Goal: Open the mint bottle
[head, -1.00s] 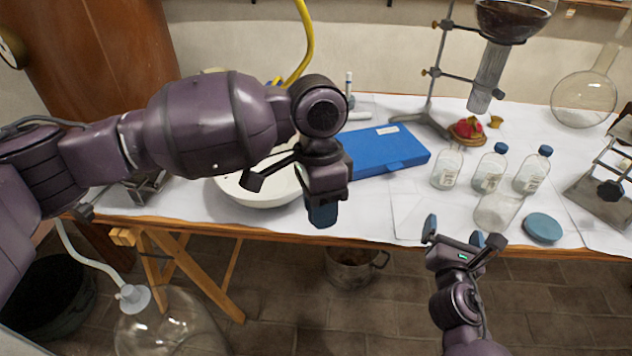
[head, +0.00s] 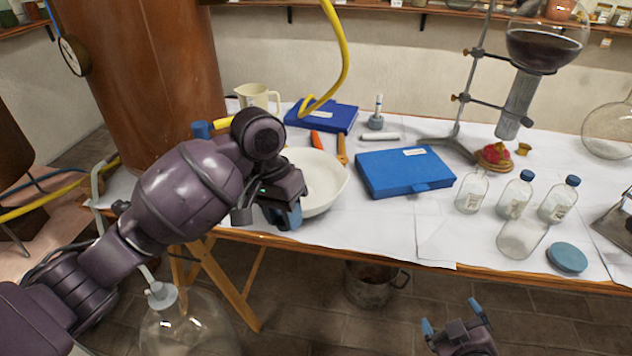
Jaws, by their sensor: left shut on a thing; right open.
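Three small clear labelled bottles stand at the right of the table in the head view. The left bottle (head: 471,193) shows no blue cap. The middle bottle (head: 515,196) and the right bottle (head: 557,202) wear blue caps. I cannot read which label says mint. My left gripper (head: 286,217) is shut at the table's front edge, by the white bowl (head: 324,184), well left of the bottles. What it holds is hidden between its blue fingertips. My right gripper (head: 451,316) is open and empty, in front of the table and below the bottles.
A clear glass jar (head: 521,238) and a blue disc (head: 567,258) lie near the front edge. A blue case (head: 405,172) lies left of the bottles. A stand (head: 463,110) holds a dark-filled flask behind them. White paper between case and front edge is clear.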

